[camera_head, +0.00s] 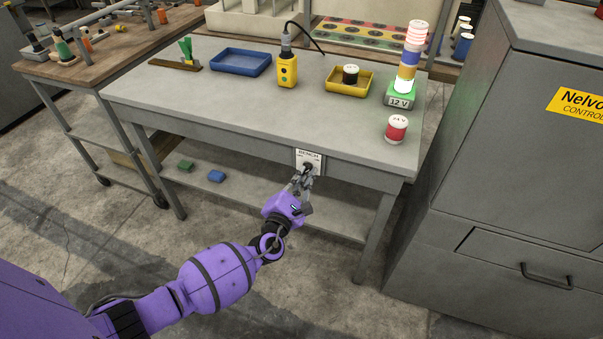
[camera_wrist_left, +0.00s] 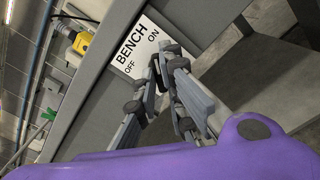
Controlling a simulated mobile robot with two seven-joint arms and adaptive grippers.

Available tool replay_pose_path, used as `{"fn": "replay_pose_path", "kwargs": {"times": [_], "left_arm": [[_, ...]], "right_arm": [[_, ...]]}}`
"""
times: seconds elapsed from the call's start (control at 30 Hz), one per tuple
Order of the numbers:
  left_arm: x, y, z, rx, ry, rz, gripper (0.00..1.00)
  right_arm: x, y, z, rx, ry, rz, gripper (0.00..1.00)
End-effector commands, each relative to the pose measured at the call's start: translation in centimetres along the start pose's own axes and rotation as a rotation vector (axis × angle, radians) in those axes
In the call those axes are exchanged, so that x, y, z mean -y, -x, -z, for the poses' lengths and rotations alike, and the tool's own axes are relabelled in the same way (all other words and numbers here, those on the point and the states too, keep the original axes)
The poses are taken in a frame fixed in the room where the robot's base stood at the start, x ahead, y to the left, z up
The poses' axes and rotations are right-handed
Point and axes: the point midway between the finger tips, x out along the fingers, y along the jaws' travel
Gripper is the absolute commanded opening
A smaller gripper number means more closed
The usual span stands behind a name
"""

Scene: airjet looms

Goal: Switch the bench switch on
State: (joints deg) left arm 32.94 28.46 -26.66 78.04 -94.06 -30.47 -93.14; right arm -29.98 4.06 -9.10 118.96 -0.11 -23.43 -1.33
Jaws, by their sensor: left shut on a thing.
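The bench switch (camera_head: 309,157) is a white plate with a dark knob on the front apron of the grey workbench (camera_head: 240,112). In the left wrist view the plate (camera_wrist_left: 133,46) reads BENCH, with OFF and ON marks. My left gripper (camera_head: 306,176) is at the plate, its fingers shut on the knob. In the left wrist view the gripper (camera_wrist_left: 163,66) covers most of the knob, so I cannot tell which mark it points to. My right gripper is in neither view.
On the bench are a blue tray (camera_head: 241,62), a yellow device (camera_head: 288,72), a yellow tray (camera_head: 348,81), a stacked light tower (camera_head: 410,62) and a red spool (camera_head: 396,129). A grey cabinet (camera_head: 500,130) stands to the right. A lower shelf (camera_head: 250,192) runs beneath the bench.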

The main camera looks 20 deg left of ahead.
Motion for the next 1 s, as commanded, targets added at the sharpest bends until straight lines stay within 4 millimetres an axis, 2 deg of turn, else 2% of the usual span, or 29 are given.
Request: {"fn": "replay_pose_path", "kwargs": {"times": [0.03,0.17,0.53,1.0], "left_arm": [[-0.2,-0.1,-0.2,0.001,-0.019,-0.003,0.12],[0.0,0.0,0.0,-0.001,-0.012,0.000,0.29],[0.0,0.5,0.0,-0.001,-0.009,0.000,0.29],[-0.1,5.1,0.0,0.000,-0.008,0.001,0.29]], "right_arm": [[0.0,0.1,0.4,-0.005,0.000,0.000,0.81],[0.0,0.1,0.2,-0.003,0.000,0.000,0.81],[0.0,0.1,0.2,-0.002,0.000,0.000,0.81],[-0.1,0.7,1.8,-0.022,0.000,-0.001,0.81]]}}
